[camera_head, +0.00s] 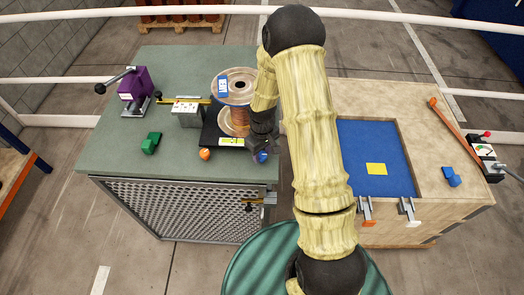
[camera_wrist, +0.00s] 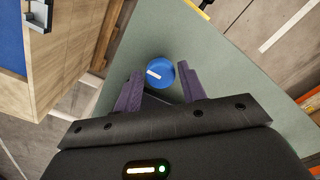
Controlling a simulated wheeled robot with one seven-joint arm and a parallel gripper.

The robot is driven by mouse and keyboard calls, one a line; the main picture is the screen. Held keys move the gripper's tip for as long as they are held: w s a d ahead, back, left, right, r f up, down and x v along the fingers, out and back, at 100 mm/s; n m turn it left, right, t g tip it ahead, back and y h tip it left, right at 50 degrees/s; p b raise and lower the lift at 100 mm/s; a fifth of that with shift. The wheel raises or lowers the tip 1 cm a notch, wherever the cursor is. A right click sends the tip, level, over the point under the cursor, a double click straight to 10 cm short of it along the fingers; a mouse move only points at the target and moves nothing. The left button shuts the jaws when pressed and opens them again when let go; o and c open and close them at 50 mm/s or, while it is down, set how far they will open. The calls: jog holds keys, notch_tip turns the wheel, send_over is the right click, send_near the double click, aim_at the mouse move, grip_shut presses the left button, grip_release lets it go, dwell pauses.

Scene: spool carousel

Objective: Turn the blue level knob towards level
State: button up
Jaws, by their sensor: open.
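The blue level knob (camera_wrist: 160,73) is round, with a short white pointer line on its face, seen from above in the wrist view. In the head view a bit of it (camera_head: 262,157) shows at the front right corner of the black spool stand (camera_head: 212,131), partly hidden by my gripper. My gripper (camera_wrist: 160,70) is open, its two dark purple fingers on either side of the knob. I cannot tell whether they touch it. The stand also has an orange knob (camera_head: 204,154), a small yellow-green display (camera_head: 230,141) and a copper-wound spool (camera_head: 236,120).
The green bench (camera_head: 180,66) also carries a purple lever device (camera_head: 134,87), a grey box (camera_head: 187,114) and a green block (camera_head: 151,143). A wooden crate table (camera_head: 400,100) with a blue recessed panel (camera_head: 360,150) stands right. My arm hides the space between them.

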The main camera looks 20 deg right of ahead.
jog(key=c, duration=0.7)
jog(key=m+b, duration=0.2)
jog(key=m, duration=0.3)
jog(key=shift+b, duration=0.35)
jog(key=m+b, duration=0.1)
jog(key=m, duration=0.4)
jog(key=o, duration=0.7)
